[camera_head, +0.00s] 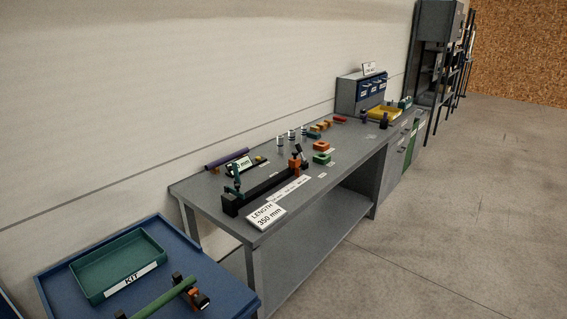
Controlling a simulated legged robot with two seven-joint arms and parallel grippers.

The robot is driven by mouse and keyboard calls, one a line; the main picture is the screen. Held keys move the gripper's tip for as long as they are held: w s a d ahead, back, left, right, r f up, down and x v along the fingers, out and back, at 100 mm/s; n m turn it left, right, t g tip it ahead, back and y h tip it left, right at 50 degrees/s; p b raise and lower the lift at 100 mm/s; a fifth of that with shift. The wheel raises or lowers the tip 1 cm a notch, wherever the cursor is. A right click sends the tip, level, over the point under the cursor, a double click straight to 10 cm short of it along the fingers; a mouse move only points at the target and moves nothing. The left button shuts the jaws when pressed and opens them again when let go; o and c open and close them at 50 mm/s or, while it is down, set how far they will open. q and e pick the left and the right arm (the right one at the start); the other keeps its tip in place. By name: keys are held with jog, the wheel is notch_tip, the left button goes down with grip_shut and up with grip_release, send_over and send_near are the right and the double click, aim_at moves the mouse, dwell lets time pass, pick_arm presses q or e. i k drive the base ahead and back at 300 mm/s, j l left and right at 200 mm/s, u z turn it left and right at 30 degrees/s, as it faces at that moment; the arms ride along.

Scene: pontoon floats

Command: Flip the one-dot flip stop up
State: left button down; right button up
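A long dark rail fixture (265,187) lies along the near left part of the grey workbench. A teal stop-like part (236,183) stands at its left end. An orange stop-like part (296,163) with a dark tilted top stands at its right end. The dots on these parts are too small to read, so I cannot tell which is the one-dot flip stop. I cannot tell clearly whether either is up or down. Neither of my grippers is in view.
A sign (266,215) reading "LENGTH 350 mm" stands at the grey workbench's (350,165) near left corner. A blue table (215,285) with a green KIT tray (120,264) and a green bar (163,301) is at lower left. The floor (440,240) right of the bench is clear.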

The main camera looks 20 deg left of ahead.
aim_at(236, 193)
jog(key=i, duration=1.8)
jog(key=u, duration=0.25)
